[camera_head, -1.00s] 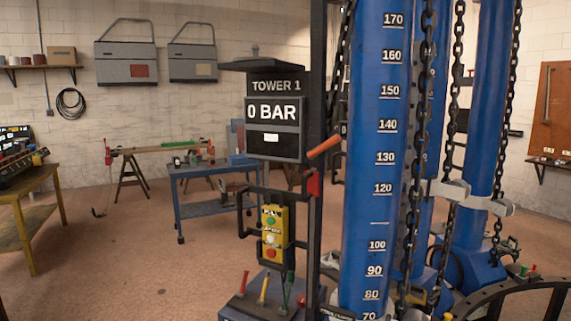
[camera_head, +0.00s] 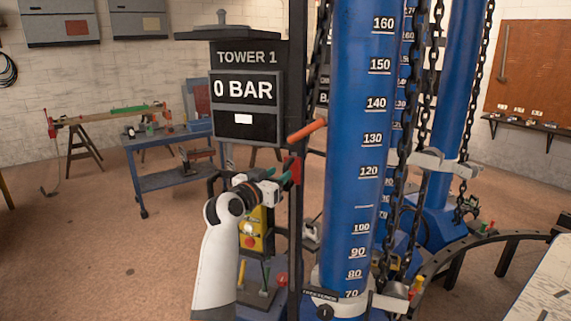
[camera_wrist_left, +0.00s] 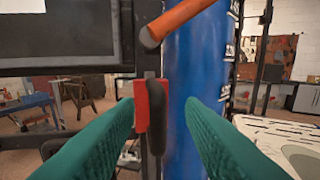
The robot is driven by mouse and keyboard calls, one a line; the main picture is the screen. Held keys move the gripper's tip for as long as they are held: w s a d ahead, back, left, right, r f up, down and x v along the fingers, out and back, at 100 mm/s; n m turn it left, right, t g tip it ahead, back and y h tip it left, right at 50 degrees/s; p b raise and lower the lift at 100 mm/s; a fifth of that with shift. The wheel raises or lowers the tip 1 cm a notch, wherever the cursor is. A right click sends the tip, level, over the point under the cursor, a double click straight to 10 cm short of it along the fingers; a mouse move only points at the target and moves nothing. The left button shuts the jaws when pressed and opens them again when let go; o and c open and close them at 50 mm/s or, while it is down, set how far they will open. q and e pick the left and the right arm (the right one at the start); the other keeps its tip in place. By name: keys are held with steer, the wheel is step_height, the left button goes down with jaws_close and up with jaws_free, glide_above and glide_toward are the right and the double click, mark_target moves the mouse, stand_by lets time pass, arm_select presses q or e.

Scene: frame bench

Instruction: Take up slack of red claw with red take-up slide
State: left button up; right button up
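The red take-up slide (camera_head: 296,168) appears to be the small red block on the dark post beside the Tower 1 panel. In the left wrist view the red block (camera_wrist_left: 141,106) sits below an orange lever, with a dark grip beside it. My left gripper (camera_head: 284,178) has its teal fingers close to this block in the head view. In the left wrist view they are spread, with the block and dark grip showing between them; contact cannot be told. I cannot pick out the red claw with certainty. My right gripper is not in view.
An orange lever (camera_head: 307,130) juts out just above the slide. The panel (camera_head: 245,92) reads 0 BAR. A blue graduated column (camera_head: 352,150) with dark chains (camera_head: 407,130) stands close on the right. A yellow control box (camera_head: 249,238) is partly behind my left arm.

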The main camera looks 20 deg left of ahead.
mark_target(284, 171)
arm_select(q)
steer(key=p+x, duration=0.1)
steer(key=x, duration=0.3)
steer(key=shift+a, duration=0.15)
steer(key=shift+w+d, duration=0.2)
steer(key=shift+w, duration=0.2)
steer(key=shift+w+f, duration=0.1)
steer(key=shift+w, duration=0.05)
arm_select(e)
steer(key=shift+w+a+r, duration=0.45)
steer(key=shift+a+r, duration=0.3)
arm_select(q)
steer(key=shift+a, duration=0.1)
steer(key=shift+c, duration=0.4)
steer(key=c, duration=0.6)
jaws_close()
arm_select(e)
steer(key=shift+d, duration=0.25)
